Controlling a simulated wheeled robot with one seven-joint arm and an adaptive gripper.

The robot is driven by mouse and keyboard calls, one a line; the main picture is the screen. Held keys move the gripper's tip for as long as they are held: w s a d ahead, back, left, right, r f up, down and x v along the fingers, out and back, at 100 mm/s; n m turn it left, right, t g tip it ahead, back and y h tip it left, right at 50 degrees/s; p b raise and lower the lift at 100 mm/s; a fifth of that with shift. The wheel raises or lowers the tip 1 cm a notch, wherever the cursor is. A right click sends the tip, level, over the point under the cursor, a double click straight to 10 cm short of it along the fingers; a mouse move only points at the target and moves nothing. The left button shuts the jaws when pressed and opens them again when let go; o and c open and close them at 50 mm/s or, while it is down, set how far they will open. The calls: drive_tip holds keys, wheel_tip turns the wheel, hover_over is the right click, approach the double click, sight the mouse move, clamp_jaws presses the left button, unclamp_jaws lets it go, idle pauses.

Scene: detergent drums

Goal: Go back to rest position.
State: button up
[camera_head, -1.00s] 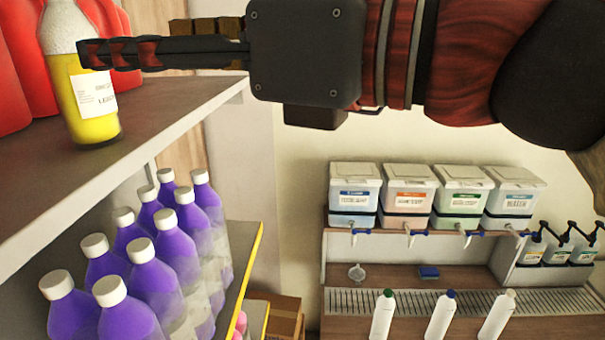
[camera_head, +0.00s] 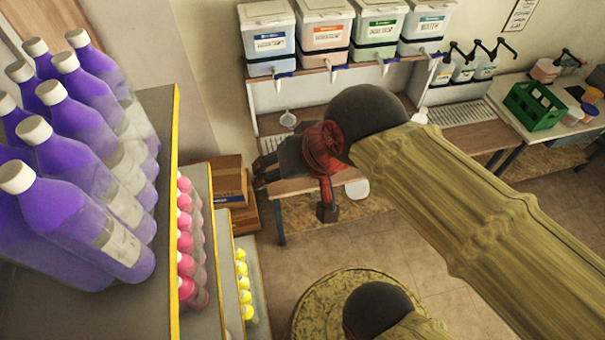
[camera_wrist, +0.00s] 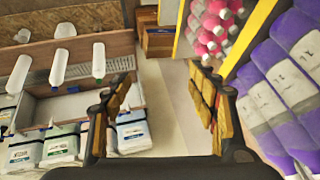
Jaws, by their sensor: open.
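My gripper (camera_head: 265,172) hangs in the middle of the head view, left of my wrist and in front of the dispenser bench, which it partly hides. Its fingers look small and dark there. In the wrist view, my gripper (camera_wrist: 162,92) shows two fingers with yellowish pads spread wide apart. Nothing is between them; the floor and a pale wall strip show through the gap. My arm reaches in from the lower right of the head view, bent at the elbow.
Shelves with purple bottles (camera_head: 95,160), pink bottles (camera_head: 188,240) and yellow-capped bottles (camera_head: 243,285) stand left. Cardboard boxes (camera_head: 228,180) are near my gripper. White dispenser drums (camera_head: 268,42) stand behind. A green crate (camera_head: 522,112) sits on the right-hand table. Floor (camera_head: 490,190) is clear at right.

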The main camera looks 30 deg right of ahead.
drive_tip(key=d+f+n, duration=0.1)
drive_tip(key=s+d+f+n, duration=0.1)
drive_tip(key=s+d+f+h, duration=0.1)
drive_tip(key=shift+f+n+g, duration=0.3)
drive_tip(key=shift+n, duration=0.1)
drive_tip(key=shift+f, duration=0.1)
wheel_tip(320, 180, down, 22)
drive_tip(key=b, duration=2.2)
drive_tip(key=shift+f, duration=0.15)
drive_tip(key=shift+w, duration=0.1)
